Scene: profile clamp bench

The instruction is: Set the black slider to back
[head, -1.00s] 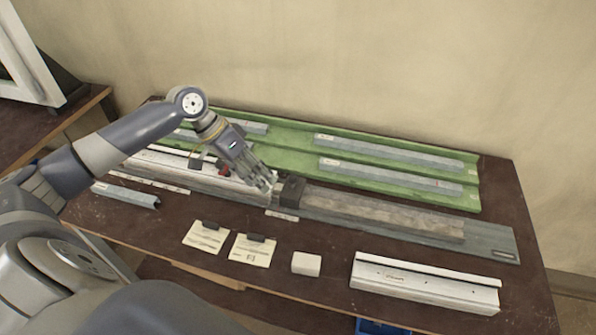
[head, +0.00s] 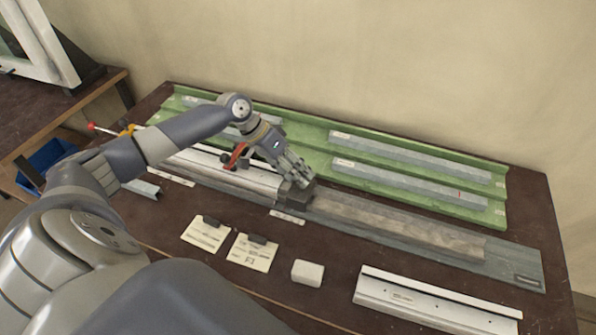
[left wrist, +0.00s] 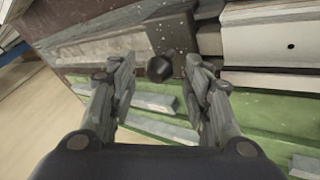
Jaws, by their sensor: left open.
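The black slider (head: 291,198) is a dark block on the long grey rail (head: 505,266), at the right end of the white profile (head: 235,178). My left gripper (head: 302,184) is just above and behind the slider in the head view. In the left wrist view the left gripper (left wrist: 160,70) is open, with a finger on each side of a round black knob (left wrist: 159,68) at the slider's (left wrist: 174,32) edge. I cannot tell whether the fingers touch it. In the head view the fingers partly hide the slider. My right gripper is not in view.
A green tray (head: 318,160) with grey profiles lies behind the rail. A red-handled clamp (head: 236,156) stands left of the gripper. In front lie clipped note cards (head: 252,254), a white block (head: 308,273) and a white profile piece (head: 435,302).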

